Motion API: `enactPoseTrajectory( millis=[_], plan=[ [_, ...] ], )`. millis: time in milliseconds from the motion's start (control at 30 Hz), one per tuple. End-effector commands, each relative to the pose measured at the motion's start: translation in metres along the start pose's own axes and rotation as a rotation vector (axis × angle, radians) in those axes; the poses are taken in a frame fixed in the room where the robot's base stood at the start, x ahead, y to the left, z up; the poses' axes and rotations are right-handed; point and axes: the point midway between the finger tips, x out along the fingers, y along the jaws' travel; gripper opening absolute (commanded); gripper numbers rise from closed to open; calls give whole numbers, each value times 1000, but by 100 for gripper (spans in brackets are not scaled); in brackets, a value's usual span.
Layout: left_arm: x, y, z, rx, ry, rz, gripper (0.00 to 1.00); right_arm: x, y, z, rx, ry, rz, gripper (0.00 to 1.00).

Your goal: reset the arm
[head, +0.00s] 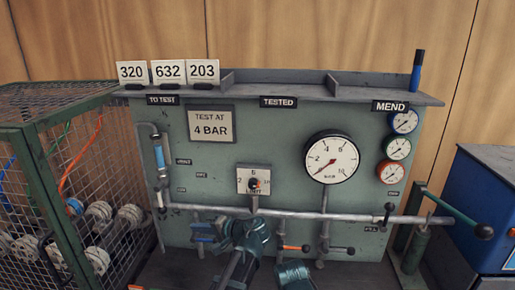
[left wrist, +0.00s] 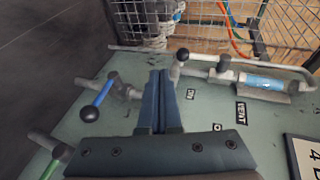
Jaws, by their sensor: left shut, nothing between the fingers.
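My left arm rises from the bottom of the head view in front of the green test panel (head: 280,120). Its left gripper (head: 226,231) is beside the lower left pipework, below the long horizontal pipe. In the left wrist view the two dark fingers (left wrist: 159,100) lie together, with nothing between them. They are close to the panel, between a blue-handled valve (left wrist: 97,102) and a pipe end with a dark ball knob (left wrist: 182,55). A teal part of mine shows at the bottom centre of the head view, but no right gripper fingers show.
Number cards (head: 167,72) stand on the top ledge above TO TEST. A large gauge (head: 332,158) and three small gauges (head: 397,147) are on the panel. A wire cage (head: 60,190) stands left, a blue cabinet (head: 480,215) right. A long-handled lever (head: 458,217) projects at right.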

Motion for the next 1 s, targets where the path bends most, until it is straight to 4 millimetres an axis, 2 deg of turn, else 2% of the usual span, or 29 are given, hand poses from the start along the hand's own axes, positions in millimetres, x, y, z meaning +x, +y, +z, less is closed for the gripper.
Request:
enactPoseTrajectory(
  millis=[33,133,200,300,400,600,833,1000],
  plan=[
    [7,14,21,-16,-28,83,0,0,0,0,0,0,0,0],
    [14,53,56,-57,-86,299,0,0,0,0,0,0,0,0],
    [11,80,77,-90,-121,453,0,0,0,0,0,0,0,0],
    [1,109,97,-132,-158,637,0,0,0,0,0,0,0,0],
    [-12,128,110,-167,-182,776,0,0,0,0,0,0,0,0],
    [-38,152,126,-225,-210,988,0,0,0,0,0,0,0,0],
    [-68,167,137,-284,-228,1189,0,0,0,0,0,0,0,0],
    [-98,178,136,-200,-205,1194,0,0,0,0,0,0,0,0]
  ],
)
